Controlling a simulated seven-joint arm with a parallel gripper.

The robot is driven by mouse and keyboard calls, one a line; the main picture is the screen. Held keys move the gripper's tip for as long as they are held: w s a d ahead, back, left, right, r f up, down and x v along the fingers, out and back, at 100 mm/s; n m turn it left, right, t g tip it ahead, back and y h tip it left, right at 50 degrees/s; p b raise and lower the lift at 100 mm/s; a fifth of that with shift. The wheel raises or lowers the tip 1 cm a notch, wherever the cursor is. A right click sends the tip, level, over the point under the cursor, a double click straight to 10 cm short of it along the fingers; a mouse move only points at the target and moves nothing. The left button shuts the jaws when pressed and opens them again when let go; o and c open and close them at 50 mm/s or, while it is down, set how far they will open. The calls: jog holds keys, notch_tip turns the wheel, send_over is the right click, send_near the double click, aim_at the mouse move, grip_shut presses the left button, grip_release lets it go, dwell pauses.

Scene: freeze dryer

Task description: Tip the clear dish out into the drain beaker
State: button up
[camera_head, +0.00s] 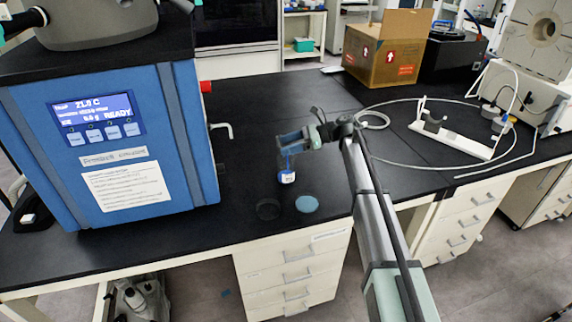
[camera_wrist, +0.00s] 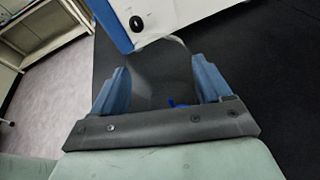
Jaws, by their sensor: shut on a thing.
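My gripper (camera_head: 291,142) is above the black bench, right of the blue freeze dryer. In the wrist view its two blue fingers (camera_wrist: 158,85) are shut on the clear dish (camera_wrist: 160,62), whose curved rim shows faintly between and beyond them. The dish is hard to make out in the head view, and I cannot tell its tilt or contents. A small vessel with a white label (camera_head: 287,177) stands on the bench just below my gripper; it may be the drain beaker, but its clear walls are hard to see. A bit of blue shows between the fingers in the wrist view.
The freeze dryer (camera_head: 125,145) stands at left, with a pale spout (camera_head: 222,129) on its right side. A dark round piece (camera_head: 268,209) and a light blue disc (camera_head: 307,204) lie near the bench's front edge. A white stand (camera_head: 455,132) with looped tubing is at right.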

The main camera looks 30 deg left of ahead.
jog(key=shift+w+d+f+g+y+p, duration=0.1)
jog(key=shift+w+d+g+y+p, duration=0.15)
jog(key=shift+g+y, duration=0.45)
jog(key=shift+w+d+f+g+y+p, duration=0.1)
jog(key=shift+d+g+y+p, duration=0.25)
jog(key=shift+y, duration=0.65)
dwell(3.7)
jog(key=shift+a, duration=0.15)
jog(key=shift+s+a+r+t+h, duration=0.1)
jog(key=shift+s+a+t+h, duration=0.15)
jog(key=shift+t+h, duration=0.45)
jog(key=shift+s+a+r+t+h, duration=0.1)
jog(key=shift+a+t+h, duration=0.2)
jog(key=shift+h, duration=0.7)
